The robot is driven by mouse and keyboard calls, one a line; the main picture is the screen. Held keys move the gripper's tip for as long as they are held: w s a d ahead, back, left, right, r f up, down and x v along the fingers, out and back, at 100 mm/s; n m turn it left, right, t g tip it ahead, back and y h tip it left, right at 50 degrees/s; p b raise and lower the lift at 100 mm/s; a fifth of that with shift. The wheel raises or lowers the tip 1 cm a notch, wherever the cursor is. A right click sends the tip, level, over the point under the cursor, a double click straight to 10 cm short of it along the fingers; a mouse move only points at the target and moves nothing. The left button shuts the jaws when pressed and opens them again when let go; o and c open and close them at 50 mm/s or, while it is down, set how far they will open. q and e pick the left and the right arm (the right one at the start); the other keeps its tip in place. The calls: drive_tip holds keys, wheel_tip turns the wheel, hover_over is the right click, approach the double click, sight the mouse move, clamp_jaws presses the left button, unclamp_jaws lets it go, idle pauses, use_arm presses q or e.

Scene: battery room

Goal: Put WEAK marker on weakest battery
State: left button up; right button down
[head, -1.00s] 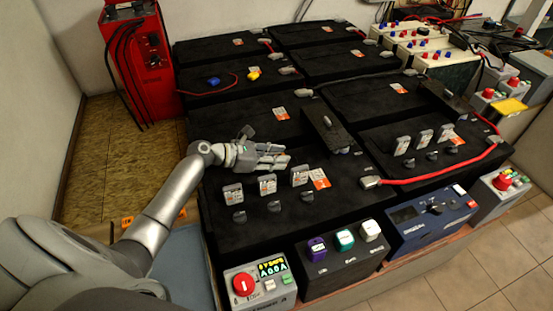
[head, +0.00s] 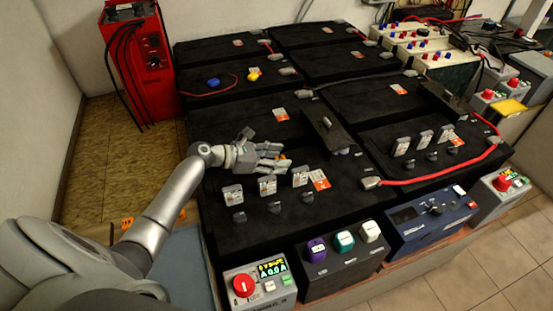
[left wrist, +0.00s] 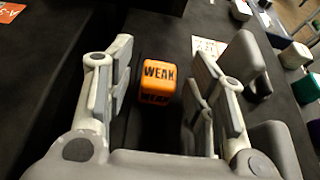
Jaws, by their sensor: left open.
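The orange WEAK marker (left wrist: 158,82) is a small cube with black lettering in the left wrist view. It sits on a dark surface between the spread fingers of my left gripper (left wrist: 162,95), with gaps on both sides. In the head view the left gripper (head: 278,158) is open over the front-left black battery (head: 275,225), near its back edge. A small orange patch, apparently the marker (head: 283,157), shows at the fingertips. Upright cards (head: 267,186) with black caps stand on this battery. The front-right battery (head: 470,160) has similar cards. My right gripper is out of view.
More black batteries (head: 245,125) fill the bench behind. A raised black block (head: 328,130) stands close right of my left gripper. A box with purple, teal and white knobs (head: 345,265) and a red-knob box (head: 258,290) line the front. A red cable (head: 440,178) crosses the right battery.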

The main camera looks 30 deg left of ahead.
use_arm(q)
drive_tip(key=v, duration=1.2)
drive_tip(key=shift+r, duration=0.1)
drive_tip(key=shift+d, duration=0.1)
drive_tip(key=shift+r+p, duration=0.1)
drive_tip(key=shift+p, duration=0.25)
